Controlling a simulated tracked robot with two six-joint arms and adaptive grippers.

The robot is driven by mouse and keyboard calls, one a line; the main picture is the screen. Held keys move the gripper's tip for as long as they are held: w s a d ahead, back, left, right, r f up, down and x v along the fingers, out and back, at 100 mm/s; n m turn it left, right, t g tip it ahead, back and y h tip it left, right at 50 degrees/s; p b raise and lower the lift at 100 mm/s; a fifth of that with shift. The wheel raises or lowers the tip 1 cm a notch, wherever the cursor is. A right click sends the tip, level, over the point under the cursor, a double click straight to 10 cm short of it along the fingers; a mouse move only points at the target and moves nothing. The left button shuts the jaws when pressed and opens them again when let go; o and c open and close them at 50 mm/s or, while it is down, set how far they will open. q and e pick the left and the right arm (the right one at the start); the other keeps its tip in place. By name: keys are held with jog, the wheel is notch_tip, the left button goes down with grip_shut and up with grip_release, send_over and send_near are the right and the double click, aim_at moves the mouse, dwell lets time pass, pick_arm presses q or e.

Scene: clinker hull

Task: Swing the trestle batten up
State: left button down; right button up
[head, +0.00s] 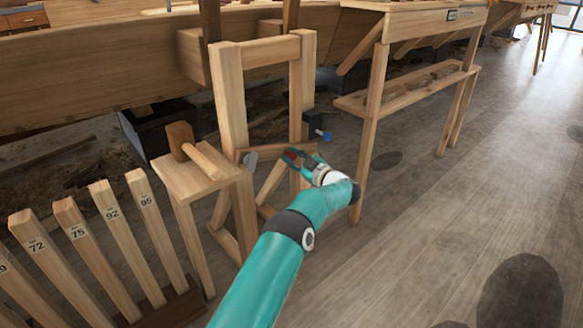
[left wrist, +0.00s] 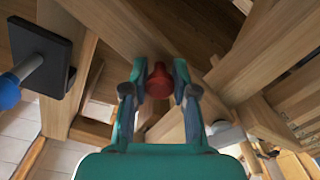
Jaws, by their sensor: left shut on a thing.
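The trestle (head: 230,100) is a pale wooden frame with two posts and a top rail, standing beside the hull. The batten (head: 276,152) is a thin wooden bar lying nearly level across the trestle's posts, low down. A grey disc (head: 251,160) sits near its left end. My left gripper (head: 292,157) is at the batten's right part, shut on a red knob. In the left wrist view the red knob (left wrist: 159,82) sits between the fingers of my left gripper (left wrist: 159,78), against the batten (left wrist: 110,25). My right gripper is not in view.
A black bracket with a blue-ended handle (head: 318,133) is on the right post, close to my gripper. A mallet (head: 190,150) lies on a small stand (head: 185,181) to the left. Numbered wooden pieces (head: 120,215) stand at lower left.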

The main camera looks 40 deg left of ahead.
pick_arm(q)
jog(key=shift+w+r+n+p, duration=0.15)
jog(key=shift+r+n+p, duration=0.1)
jog(key=shift+r+n, duration=0.65)
jog(key=shift+w+r+n+p, duration=0.2)
jog(key=shift+r+n, duration=0.4)
jog(key=shift+r, duration=0.55)
jog(key=c, duration=0.9)
grip_release()
jog(key=shift+d, duration=0.15)
jog(key=d, duration=0.8)
jog(key=s+d, duration=0.1)
jog(key=d, duration=0.2)
jog(key=shift+d+f, duration=0.1)
jog(key=shift+d, duration=0.3)
